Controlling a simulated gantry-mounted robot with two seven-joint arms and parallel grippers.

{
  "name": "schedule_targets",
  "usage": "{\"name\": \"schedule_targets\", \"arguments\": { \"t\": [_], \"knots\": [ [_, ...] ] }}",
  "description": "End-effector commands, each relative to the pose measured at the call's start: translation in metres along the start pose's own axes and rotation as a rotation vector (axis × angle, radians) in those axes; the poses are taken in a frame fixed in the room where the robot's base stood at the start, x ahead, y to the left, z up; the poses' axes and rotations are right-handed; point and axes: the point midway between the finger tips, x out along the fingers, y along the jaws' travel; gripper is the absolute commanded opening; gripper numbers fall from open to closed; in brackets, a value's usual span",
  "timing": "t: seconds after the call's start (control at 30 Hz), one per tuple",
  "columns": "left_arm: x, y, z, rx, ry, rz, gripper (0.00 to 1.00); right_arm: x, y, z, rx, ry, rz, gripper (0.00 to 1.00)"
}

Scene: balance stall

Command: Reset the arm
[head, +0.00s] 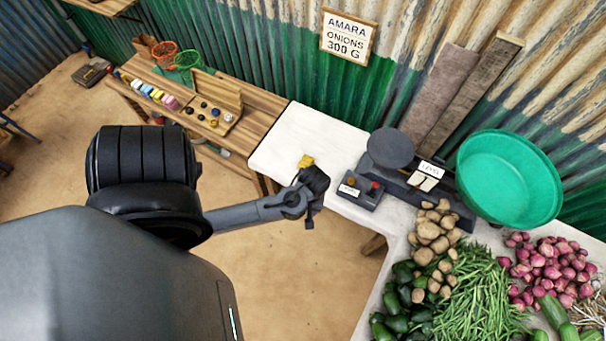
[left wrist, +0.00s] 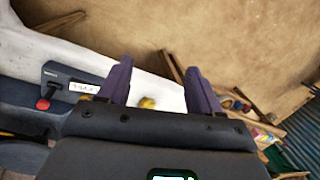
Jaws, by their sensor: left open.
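My left arm comes in from the left in the head view, and its gripper (head: 309,196) is above the front edge of the white table (head: 310,135). In the left wrist view the two purple-grey fingers of this gripper (left wrist: 158,84) are spread apart with nothing held between them. A small yellow object (head: 305,161) lies on the white table just beyond the gripper. It also shows between the fingers in the left wrist view (left wrist: 147,103), partly hidden by the gripper body. My right gripper is in neither view.
A small dark box with a red knob (head: 361,191) and a scale with a round dark plate (head: 391,147) and green basin (head: 510,178) stand right of the gripper. Potatoes (head: 432,235), beans (head: 475,295) and onions (head: 550,265) fill the right. A wooden bench (head: 262,107) stands left.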

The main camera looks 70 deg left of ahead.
Motion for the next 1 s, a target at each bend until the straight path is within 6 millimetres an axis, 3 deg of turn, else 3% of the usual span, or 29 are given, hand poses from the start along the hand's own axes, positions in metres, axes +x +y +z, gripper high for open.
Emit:
{"name": "schedule_targets", "arguments": {
  "t": [0.23,0.37,0.47,0.7,0.8,1.0],
  "knots": [
    [0.000,-0.001,0.001,-0.001,-0.001,-0.002,0.65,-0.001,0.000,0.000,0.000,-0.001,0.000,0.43],
    [-0.009,-0.016,0.014,0.017,-0.014,-0.025,0.65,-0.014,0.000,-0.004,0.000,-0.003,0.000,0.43],
    [-0.042,-0.012,0.034,0.154,0.020,0.019,0.65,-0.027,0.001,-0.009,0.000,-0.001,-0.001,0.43],
    [-0.140,0.027,0.079,0.815,0.245,0.205,0.65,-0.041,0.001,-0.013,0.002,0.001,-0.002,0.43],
    [-0.171,0.043,0.090,1.051,0.361,0.258,0.65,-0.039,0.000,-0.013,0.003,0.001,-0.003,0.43],
    [-0.181,0.051,0.092,1.242,0.437,0.256,0.65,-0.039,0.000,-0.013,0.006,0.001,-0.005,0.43]
  ]
}}
